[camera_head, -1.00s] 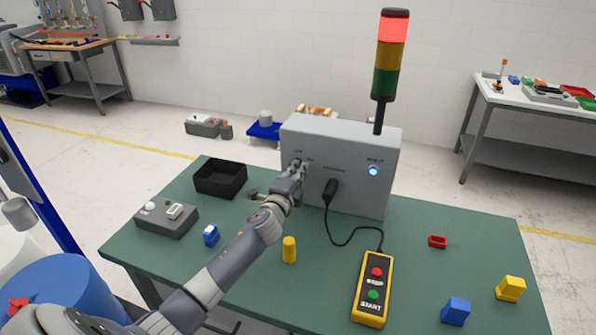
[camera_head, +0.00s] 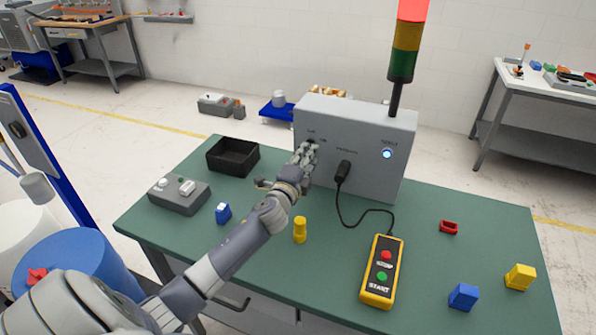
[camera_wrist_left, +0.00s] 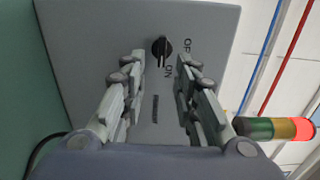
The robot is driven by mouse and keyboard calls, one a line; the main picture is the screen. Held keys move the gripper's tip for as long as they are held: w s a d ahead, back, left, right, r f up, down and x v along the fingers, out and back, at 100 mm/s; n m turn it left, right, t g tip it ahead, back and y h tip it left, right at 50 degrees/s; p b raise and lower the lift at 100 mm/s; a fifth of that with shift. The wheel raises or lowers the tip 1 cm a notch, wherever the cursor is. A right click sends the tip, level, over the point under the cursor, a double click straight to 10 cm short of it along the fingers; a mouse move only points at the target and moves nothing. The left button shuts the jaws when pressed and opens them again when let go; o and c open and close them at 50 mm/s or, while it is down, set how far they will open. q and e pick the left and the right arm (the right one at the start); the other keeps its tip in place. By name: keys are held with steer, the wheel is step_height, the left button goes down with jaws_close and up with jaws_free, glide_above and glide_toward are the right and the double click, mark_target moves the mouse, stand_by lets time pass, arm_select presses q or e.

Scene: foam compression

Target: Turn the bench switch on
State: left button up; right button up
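The bench switch is a black rotary knob (camera_wrist_left: 162,48) on the face of a grey control box (camera_head: 362,165). OFF and ON labels stand beside it, and its bar lies roughly up and down in the left wrist view. My left gripper (camera_head: 306,152) is in front of the left part of the box face and hides the knob in the head view. In the left wrist view the left gripper (camera_wrist_left: 161,62) is open, with its fingers apart on either side of the knob. Any contact with the knob cannot be told. My right gripper is not in view.
A signal tower (camera_head: 405,50) on the box shows red. A cable runs from the box to a yellow pendant (camera_head: 382,272). A black tray (camera_head: 232,157), a grey switch box (camera_head: 180,194) and small coloured blocks lie on the green bench (camera_head: 335,270).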

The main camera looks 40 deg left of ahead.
arm_select(q)
steer(key=v, duration=0.9)
stand_by(0.3)
